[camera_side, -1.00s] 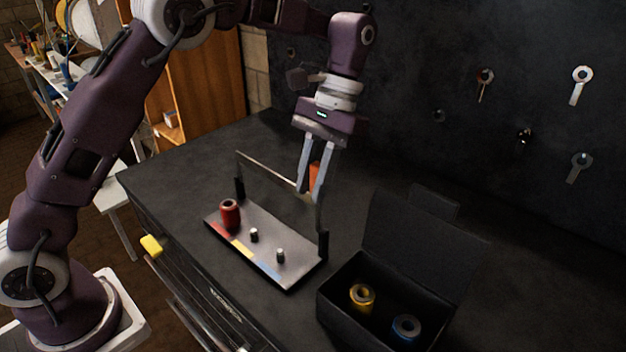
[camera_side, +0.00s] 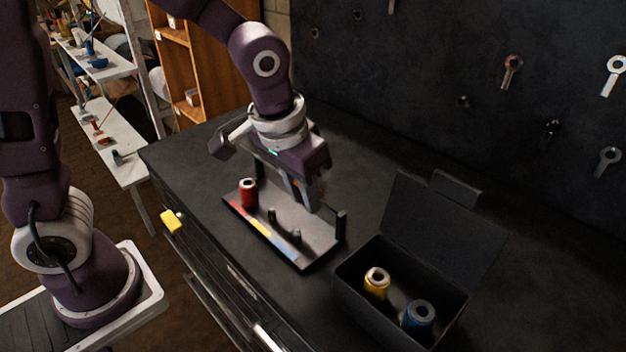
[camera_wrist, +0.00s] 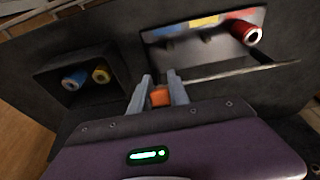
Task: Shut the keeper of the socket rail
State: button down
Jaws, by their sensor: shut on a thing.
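The socket rail is a grey plate (camera_side: 318,238) with coloured stripes, two bare pegs and dark end posts (camera_side: 341,226). A red socket (camera_side: 248,193) stands upright at its left end; it also shows in the wrist view (camera_wrist: 245,33). The keeper is a thin metal bar (camera_wrist: 240,73) with an orange grip (camera_wrist: 160,97). My gripper (camera_side: 308,203) is low by the rail's back edge and shut on the orange grip, between the fingers in the wrist view (camera_wrist: 158,90). In the side view my gripper hides most of the keeper, so its exact angle is unclear.
An open black box (camera_side: 350,292) stands right of the rail, holding a yellow socket (camera_side: 376,283) and a blue socket (camera_side: 419,316); its lid (camera_side: 440,230) is raised. Wrenches hang on the dark back wall (camera_side: 430,80). The bench left of the rail is clear.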

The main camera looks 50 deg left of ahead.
jog(key=shift+s+f+t, duration=0.5)
jog(key=shift+s+t, duration=0.05)
jog(key=shift+t, duration=0.25)
jog(key=c, duration=1.2)
grip_release()
jog(key=shift+c, duration=0.2)
